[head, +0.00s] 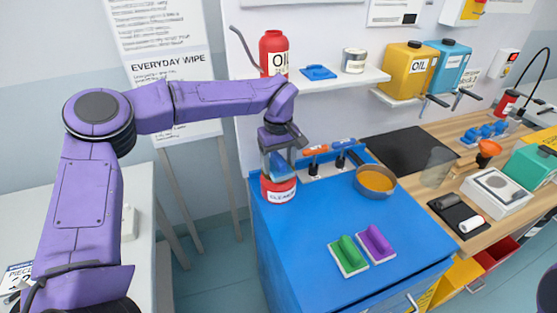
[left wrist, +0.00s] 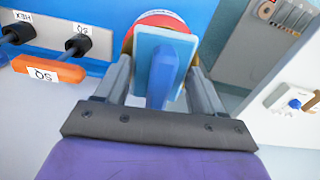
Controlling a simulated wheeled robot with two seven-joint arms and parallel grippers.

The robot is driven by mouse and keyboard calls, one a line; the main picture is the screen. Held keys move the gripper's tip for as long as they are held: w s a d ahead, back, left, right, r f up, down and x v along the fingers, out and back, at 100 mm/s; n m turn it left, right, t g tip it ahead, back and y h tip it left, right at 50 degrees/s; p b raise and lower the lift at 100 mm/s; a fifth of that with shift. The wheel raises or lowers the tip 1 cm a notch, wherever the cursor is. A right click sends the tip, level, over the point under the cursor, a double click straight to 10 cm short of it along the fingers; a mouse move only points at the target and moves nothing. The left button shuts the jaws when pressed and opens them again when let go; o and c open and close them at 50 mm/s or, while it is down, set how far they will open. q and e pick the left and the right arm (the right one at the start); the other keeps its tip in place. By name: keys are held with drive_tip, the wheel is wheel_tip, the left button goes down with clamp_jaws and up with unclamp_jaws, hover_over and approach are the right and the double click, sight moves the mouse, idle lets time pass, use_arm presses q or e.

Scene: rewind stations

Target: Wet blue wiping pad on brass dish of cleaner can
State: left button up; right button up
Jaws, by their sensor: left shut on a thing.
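My left gripper (head: 281,153) is shut on the blue wiping pad (head: 277,168), directly above the cleaner can (head: 279,188). In the left wrist view, the pad (left wrist: 184,44) is a light blue plate with a darker blue grip between the fingers of the gripper (left wrist: 160,85). The can is red with a white label and stands at the left back corner of the blue bench top. Its red rim (left wrist: 160,19) shows behind the pad. My right gripper is out of view.
A green pad (head: 348,257) and a purple pad (head: 375,244) lie on the blue bench (head: 310,270). A pan (head: 376,181) and a holder with orange- and blue-handled tools (head: 316,150) are right of the can. A shelf (head: 335,82) is above. The bench's middle is clear.

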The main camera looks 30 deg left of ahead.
use_arm(q)
drive_tip(key=shift+s+f+p, duration=0.25)
drive_tip(key=shift+f+p, duration=0.2)
drive_tip(key=shift+p, duration=0.9)
idle(3.3)
idle(0.3)
drive_tip(key=shift+r+p, duration=0.35)
drive_tip(key=shift+p, duration=0.05)
drive_tip(key=r+p, duration=0.1)
drive_tip(key=p, duration=0.1)
drive_tip(key=w+r+p, duration=0.1)
drive_tip(key=shift+a+r, duration=0.25)
drive_tip(key=shift+r, duration=0.1)
drive_tip(key=r+p, duration=0.2)
drive_tip(key=shift+s+d+r+p, duration=0.2)
drive_tip(key=shift+r+p, duration=0.1)
drive_tip(key=shift+p, duration=0.1)
drive_tip(key=shift+w+a+r+p, duration=0.1)
drive_tip(key=shift+r+p, duration=0.55)
drive_tip(key=shift+p, duration=0.15)
drive_tip(key=shift+f, duration=0.1)
